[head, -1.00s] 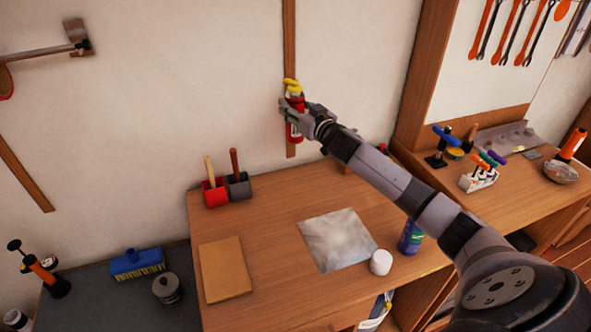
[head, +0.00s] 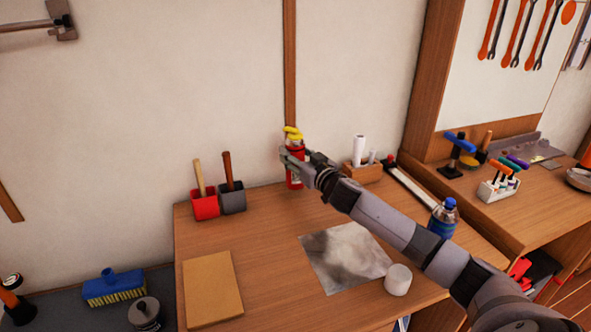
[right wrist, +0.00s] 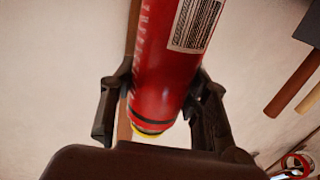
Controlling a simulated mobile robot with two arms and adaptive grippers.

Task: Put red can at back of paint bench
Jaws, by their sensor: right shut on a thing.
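The red can (head: 294,171) has a yellow top and stands upright at the back edge of the paint bench (head: 262,222), close to the wall. I cannot tell whether its base touches the bench. My right gripper (head: 291,158) is shut on it, reaching in from the right. In the right wrist view the red can (right wrist: 168,62), with a white barcode label, sits between the two fingers of the right gripper (right wrist: 160,105). My left gripper is not in view.
Red and grey holders (head: 205,206) with handles stand left of the can. A wooden block with white rolls (head: 359,152) stands to its right. Bench between is clear.

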